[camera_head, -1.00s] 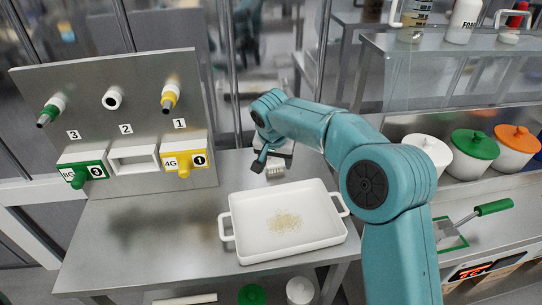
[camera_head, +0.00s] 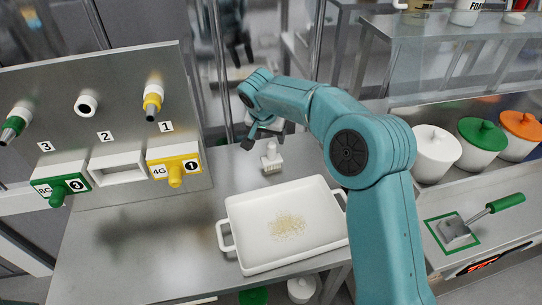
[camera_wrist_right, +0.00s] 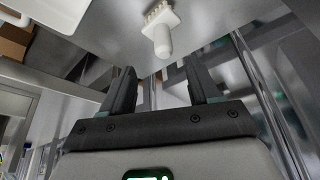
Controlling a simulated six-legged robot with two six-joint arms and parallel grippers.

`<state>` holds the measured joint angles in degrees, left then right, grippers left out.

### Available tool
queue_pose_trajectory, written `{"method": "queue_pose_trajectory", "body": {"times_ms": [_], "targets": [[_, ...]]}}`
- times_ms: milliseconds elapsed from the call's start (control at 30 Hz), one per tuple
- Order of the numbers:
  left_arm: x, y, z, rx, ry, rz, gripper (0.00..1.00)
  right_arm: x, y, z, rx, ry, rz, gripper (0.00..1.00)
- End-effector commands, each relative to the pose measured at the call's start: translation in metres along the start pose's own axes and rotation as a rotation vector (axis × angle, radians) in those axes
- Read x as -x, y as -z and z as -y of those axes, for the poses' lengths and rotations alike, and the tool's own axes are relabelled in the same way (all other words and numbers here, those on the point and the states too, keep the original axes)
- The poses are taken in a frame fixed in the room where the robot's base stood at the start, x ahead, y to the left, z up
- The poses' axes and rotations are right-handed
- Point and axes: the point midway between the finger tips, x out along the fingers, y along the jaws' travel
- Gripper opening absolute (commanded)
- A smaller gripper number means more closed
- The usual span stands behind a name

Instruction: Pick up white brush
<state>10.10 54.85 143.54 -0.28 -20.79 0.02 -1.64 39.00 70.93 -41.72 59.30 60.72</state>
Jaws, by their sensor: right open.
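The white brush (camera_head: 271,158) stands bristles down on the steel table, behind the white tray, with its short handle upward. In the right wrist view the brush (camera_wrist_right: 161,32) is ahead of the fingers, its handle pointing toward the gap between them. My right gripper (camera_head: 263,139) is just behind and above the brush in the head view, open and empty. Its two dark fingers (camera_wrist_right: 160,70) are spread to either side of the brush's line, apart from it. My left gripper is not in view.
A white tray (camera_head: 235,207) holding crumbs is just in front of the brush. A steel panel (camera_head: 60,110) with numbered nozzles stands at left. Lidded pots (camera_head: 437,152) and a green-handled scraper (camera_head: 505,203) are at right. The table left of the brush is clear.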

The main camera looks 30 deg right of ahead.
Motion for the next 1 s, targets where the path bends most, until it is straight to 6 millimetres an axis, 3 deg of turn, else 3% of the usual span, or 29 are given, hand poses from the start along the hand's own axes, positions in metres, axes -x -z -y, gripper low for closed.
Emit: {"method": "queue_pose_trajectory", "body": {"times_ms": [100, 200, 433, 700, 967, 1000], "targets": [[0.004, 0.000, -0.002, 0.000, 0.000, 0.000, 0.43, -0.027, -0.002, -0.001, 0.000, -0.003, 0.004, 0.61], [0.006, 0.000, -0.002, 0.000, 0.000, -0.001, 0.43, -0.043, -0.001, 0.000, 0.001, -0.002, 0.002, 0.61], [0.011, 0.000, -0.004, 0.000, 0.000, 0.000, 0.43, -0.061, 0.001, 0.002, 0.000, -0.002, 0.003, 0.61], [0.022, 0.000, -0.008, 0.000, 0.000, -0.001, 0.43, -0.102, 0.003, 0.005, 0.000, -0.001, 0.002, 0.61], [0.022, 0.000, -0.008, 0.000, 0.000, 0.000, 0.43, -0.107, 0.003, 0.006, 0.000, 0.001, 0.001, 0.61], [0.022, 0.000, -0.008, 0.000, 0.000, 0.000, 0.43, -0.107, 0.003, 0.006, 0.000, 0.001, 0.001, 0.55]]}}
